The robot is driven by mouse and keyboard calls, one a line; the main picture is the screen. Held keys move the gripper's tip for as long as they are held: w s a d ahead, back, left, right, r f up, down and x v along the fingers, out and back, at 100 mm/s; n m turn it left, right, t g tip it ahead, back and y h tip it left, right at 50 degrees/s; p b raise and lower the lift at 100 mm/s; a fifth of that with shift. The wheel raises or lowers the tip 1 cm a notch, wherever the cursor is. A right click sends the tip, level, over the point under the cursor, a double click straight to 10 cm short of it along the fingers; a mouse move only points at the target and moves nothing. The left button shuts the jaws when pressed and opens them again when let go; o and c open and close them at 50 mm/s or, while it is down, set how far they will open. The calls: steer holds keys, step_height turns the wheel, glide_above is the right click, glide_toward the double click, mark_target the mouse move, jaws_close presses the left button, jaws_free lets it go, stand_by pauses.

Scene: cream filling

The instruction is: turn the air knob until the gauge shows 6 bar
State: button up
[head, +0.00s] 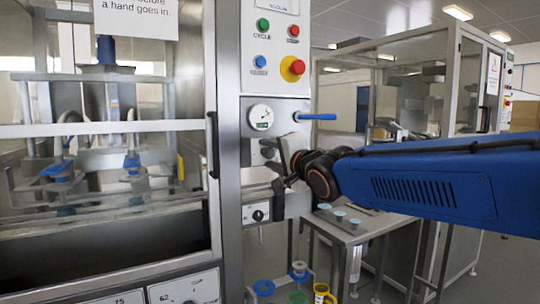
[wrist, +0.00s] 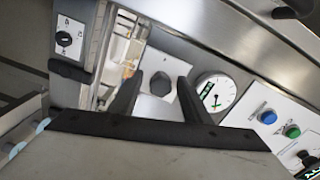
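The air knob is a dark faceted knob (wrist: 160,84) on a pale square plate in the wrist view. In the head view my gripper mostly hides it. My gripper (wrist: 159,78) is open, with one dark finger on each side of the knob in the picture. I cannot tell whether either finger touches it. The round white gauge (wrist: 214,92) is just right of the knob in the wrist view, with a dark needle and a green patch. The gauge (head: 261,117) is above my gripper (head: 284,160) in the head view. Its reading is too small to make out.
A blue handle (head: 316,117) sticks out right of the gauge. A red stop button (head: 297,67) and smaller buttons are above. A black selector knob (head: 258,215) is below. A glazed door with a dark handle (head: 212,145) is left. A side table (head: 350,228) stands lower right.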

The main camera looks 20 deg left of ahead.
steer(key=v, duration=1.7)
steer(key=shift+d, duration=0.25)
steer(key=shift+s, duration=0.1)
steer(key=w+d+f+h, duration=0.1)
steer(key=d+f+h, duration=0.55)
steer(key=d, duration=0.65)
steer(key=w+d+f+h, duration=0.1)
steer(key=d+f+h, duration=0.3)
steer(key=d+f, duration=0.75)
steer(key=s+d+f+n+g+h, duration=0.3)
steer(key=s+d+f+n+g, duration=0.2)
steer(key=s+d+f, duration=1.3)
steer(key=s+g, duration=0.2)
steer(key=shift+s+f, duration=0.3)
steer(key=shift+s, duration=0.1)
